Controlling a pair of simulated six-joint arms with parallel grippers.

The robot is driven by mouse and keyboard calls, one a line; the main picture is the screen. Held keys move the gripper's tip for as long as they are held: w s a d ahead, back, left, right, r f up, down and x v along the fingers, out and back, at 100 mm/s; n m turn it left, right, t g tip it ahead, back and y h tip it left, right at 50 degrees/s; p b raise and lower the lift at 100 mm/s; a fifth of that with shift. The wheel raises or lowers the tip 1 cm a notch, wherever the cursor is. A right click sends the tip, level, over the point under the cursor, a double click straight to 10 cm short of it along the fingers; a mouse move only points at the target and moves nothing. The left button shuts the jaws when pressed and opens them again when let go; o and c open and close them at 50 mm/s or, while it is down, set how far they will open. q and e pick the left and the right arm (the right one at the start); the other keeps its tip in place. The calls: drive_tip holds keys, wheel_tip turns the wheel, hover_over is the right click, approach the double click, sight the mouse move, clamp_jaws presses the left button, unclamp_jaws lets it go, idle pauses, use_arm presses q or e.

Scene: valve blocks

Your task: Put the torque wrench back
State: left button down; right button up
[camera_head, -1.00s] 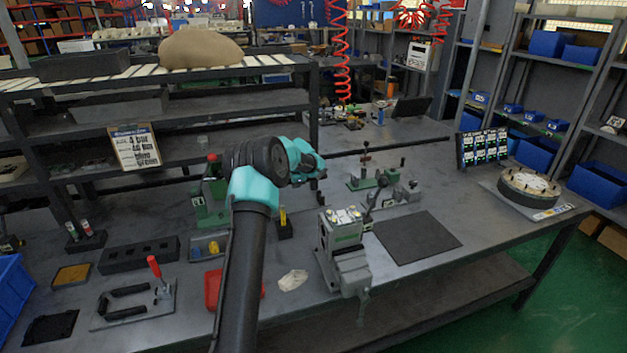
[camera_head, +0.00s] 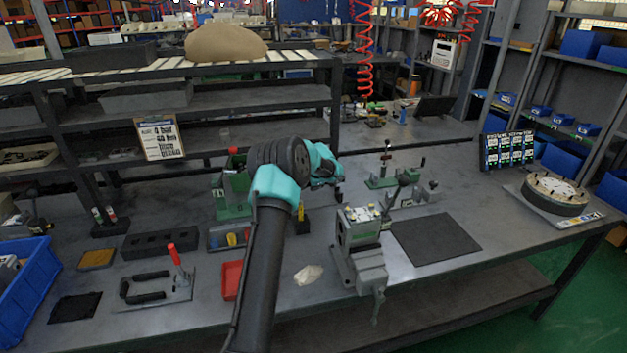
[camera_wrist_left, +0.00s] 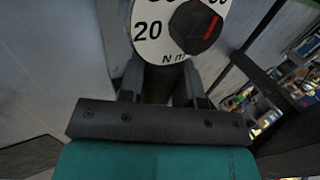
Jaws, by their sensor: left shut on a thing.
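A torque wrench dial (camera_wrist_left: 168,22), white with black numbers and a red mark on a dark knob, fills the top of the left wrist view. My left gripper (camera_wrist_left: 165,85) is shut on the torque wrench just below that dial. In the head view my left gripper (camera_head: 336,185) is partly hidden behind its own wrist, above the middle of the bench. The wrench cannot be made out clearly there. A small black stand with a yellow part (camera_head: 301,217) is on the bench just below the gripper. My right gripper is not in view.
A grey-green valve block (camera_head: 358,240) stands right of my arm, beside a dark mat (camera_head: 436,239). A red tray (camera_head: 232,280), a white cloth (camera_head: 308,275), a red-levered fixture (camera_head: 160,288) and a black holed block (camera_head: 160,244) lie left and front. A round flange (camera_head: 555,190) stands right.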

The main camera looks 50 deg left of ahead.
use_arm(q)
drive_tip(key=shift+f, duration=2.75)
idle(0.8)
drive_tip(key=c, duration=0.7)
unclamp_jaws()
drive_tip(key=shift+f, duration=0.15)
drive_tip(key=v, duration=1.7)
drive_tip(key=shift+d+r, duration=0.1)
drive_tip(key=shift+r, duration=0.2)
